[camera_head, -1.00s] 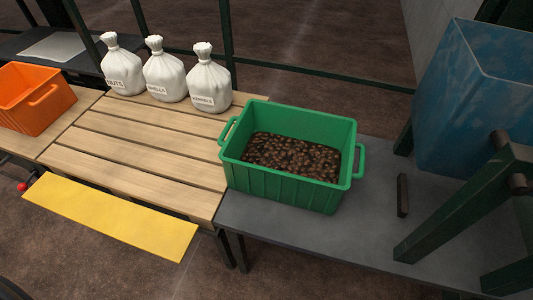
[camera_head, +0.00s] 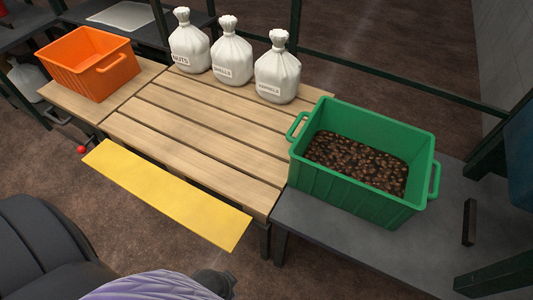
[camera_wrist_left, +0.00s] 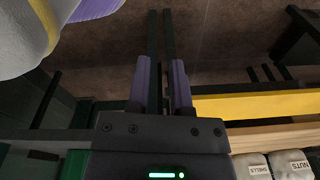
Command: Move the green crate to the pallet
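The green crate (camera_head: 361,196), filled with brown nut-like pieces, stands upright on a dark grey table (camera_head: 330,240) at the right of the head view. Its left side is beside the right edge of the slatted wooden pallet (camera_head: 195,135). A green patch at the lower left of the left wrist view looks like part of it. My right gripper is in neither view.
Three white tied bags (camera_head: 232,60) stand along the pallet's back edge. An orange crate (camera_head: 88,64) stands at the left. A yellow plate (camera_head: 165,192) lies along the front. A dark bar (camera_head: 468,222) lies right of the green crate. The pallet's middle is clear.

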